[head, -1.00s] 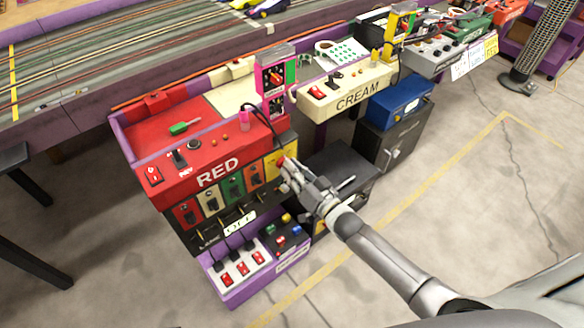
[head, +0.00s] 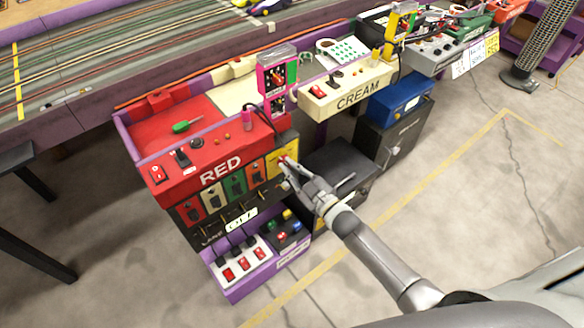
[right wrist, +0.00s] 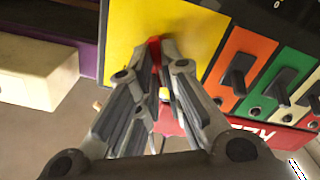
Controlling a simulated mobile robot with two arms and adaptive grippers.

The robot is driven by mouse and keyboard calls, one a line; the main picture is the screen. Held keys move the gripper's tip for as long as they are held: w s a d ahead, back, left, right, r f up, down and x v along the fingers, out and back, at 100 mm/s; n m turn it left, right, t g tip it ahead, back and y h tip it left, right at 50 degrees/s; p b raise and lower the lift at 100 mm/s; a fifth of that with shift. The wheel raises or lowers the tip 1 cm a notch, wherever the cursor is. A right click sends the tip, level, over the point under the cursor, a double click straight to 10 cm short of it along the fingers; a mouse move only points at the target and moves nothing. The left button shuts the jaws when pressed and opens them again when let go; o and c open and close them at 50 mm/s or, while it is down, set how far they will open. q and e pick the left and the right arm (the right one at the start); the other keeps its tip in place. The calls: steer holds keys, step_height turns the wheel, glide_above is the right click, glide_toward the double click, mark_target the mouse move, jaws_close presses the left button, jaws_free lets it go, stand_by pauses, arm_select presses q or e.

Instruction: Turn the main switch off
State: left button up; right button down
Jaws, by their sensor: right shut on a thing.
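The main switch is a red handle (head: 282,160) on a yellow plate (head: 274,174) at the right end of the red station's front panel. In the right wrist view the red handle (right wrist: 154,52) shows between my fingertips, against the yellow plate (right wrist: 120,30). My right gripper (head: 288,164) is shut on this handle; its fingers (right wrist: 158,48) hide most of it. I cannot tell the handle's exact angle. My left gripper is not in view.
Several coloured lane switches (head: 232,185) sit left of the yellow plate. A white card (head: 241,219) hangs below them, above a purple box (head: 234,290) with red rocker switches. A dark box (head: 340,168) stands right of my gripper. The floor in front is clear.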

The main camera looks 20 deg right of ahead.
steer(key=shift+n, duration=1.7)
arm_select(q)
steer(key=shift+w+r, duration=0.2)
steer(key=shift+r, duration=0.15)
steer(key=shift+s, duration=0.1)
arm_select(e)
steer(key=c, duration=1.6)
jaws_free()
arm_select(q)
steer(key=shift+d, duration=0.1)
arm_select(e)
steer(key=shift+o, duration=0.2)
steer(key=v, duration=1.2)
